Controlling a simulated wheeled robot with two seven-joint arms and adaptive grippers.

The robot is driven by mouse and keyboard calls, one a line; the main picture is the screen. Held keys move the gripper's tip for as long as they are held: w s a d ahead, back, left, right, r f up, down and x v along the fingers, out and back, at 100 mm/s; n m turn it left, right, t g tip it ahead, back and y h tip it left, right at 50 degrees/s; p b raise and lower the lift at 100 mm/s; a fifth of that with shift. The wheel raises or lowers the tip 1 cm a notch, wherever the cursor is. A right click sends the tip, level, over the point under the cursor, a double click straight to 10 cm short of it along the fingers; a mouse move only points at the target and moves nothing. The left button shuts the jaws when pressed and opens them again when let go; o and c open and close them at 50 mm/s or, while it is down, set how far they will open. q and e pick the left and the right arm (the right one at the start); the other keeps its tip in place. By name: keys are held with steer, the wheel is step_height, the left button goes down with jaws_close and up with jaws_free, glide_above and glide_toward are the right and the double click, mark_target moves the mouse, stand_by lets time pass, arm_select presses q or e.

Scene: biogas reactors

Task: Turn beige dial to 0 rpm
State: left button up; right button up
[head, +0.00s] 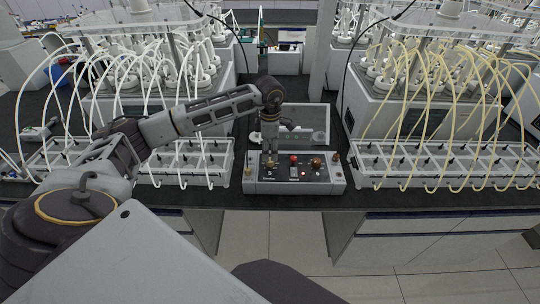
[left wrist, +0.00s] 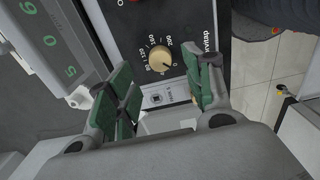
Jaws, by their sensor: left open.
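The beige dial (left wrist: 160,58) is a round knob on a dark panel with a printed number scale around it. In the left wrist view it lies just past and between the green-padded fingers of my left gripper (left wrist: 163,78), which is open. I see no contact with the dial. In the head view my left gripper (head: 269,150) points down over the left part of the control box (head: 292,188) and largely covers the dial. My right gripper is not in view.
The box also carries a red button (head: 293,158), a lit red button (head: 303,173) and a brass-coloured knob (head: 317,163). A digital display (left wrist: 48,42) shows beside the panel. Tubed reactor racks (head: 440,168) flank the box; the floor in front is clear.

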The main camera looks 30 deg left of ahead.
mark_target(270, 160)
arm_select(q)
step_height(270, 160, up, 7)
stand_by(0.4)
steer(key=shift+d+f, duration=0.1)
stand_by(0.4)
